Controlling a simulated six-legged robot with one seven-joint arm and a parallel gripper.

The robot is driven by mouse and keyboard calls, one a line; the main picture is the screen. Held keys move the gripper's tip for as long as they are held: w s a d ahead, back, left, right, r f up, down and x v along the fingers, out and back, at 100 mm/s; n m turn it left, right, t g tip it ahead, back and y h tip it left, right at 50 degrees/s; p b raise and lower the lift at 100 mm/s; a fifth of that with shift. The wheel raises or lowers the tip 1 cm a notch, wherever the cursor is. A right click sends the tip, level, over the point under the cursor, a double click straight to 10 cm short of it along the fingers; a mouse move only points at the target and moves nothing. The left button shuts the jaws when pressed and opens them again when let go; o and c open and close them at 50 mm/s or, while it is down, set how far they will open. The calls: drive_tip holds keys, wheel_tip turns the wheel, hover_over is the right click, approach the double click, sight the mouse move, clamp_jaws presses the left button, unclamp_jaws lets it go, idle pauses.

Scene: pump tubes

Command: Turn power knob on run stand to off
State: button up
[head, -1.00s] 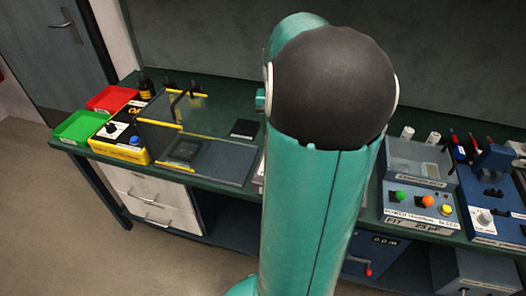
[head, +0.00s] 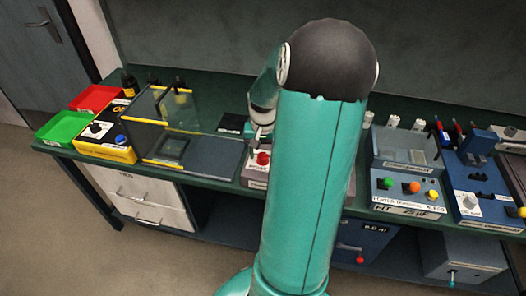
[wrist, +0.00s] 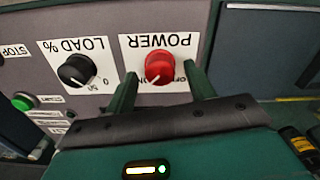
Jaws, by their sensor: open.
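The red power knob (wrist: 159,66) sits on a white plate marked POWER, upside down in the wrist view, on the grey front of the run stand (wrist: 113,18). A pale mark on the knob seems to point lower left; the small labels are partly hidden. My gripper (wrist: 160,74) is open, with one finger on each side of the knob; contact cannot be told. In the head view the red knob (head: 263,158) shows left of my arm, with my gripper (head: 260,139) just above it. My arm hides most of the stand.
Left of the power knob in the wrist view are a black LOAD % knob (wrist: 77,71) and a green button (wrist: 22,101).

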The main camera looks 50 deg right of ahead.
drive_tip(key=c, duration=1)
drive_tip(key=shift+n, duration=0.3)
drive_tip(key=n, duration=0.3)
drive_tip(key=shift+n, duration=0.3)
drive_tip(key=n, duration=0.9)
drive_tip(key=shift+a, duration=0.1)
drive_tip(key=n, duration=0.4)
drive_tip(key=shift+n, duration=0.3)
